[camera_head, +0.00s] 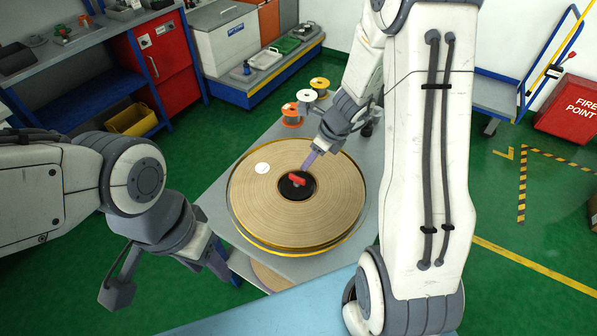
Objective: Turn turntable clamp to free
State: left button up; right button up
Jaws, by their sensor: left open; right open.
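The turntable clamp (298,178) is a small red lever on a black hub at the centre of the large tan tape roll (258,205). The roll lies flat on a yellow-edged turntable (300,250). My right gripper (338,146) is open above the far side of the roll. One of its fingers points down toward the clamp, close to the hub; I cannot tell whether it touches. My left gripper (170,284) is open and empty, low at the left, apart from the roll and beyond the table's left edge. A round white label (262,168) lies on the roll.
The turntable stands on a grey table (215,195). Small spools, orange (291,114), white (307,97) and yellow (320,84), stand at its far edge. A light blue surface (290,318) lies in front. A workbench (85,42) and a red fire point box (570,108) are farther off.

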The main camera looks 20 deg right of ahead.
aim_at(297, 177)
jog(key=b+x, duration=0.3)
jog(key=x, duration=0.7)
jog(key=shift+f+b, duration=0.15)
jog(key=shift+b, duration=0.2)
grip_shut()
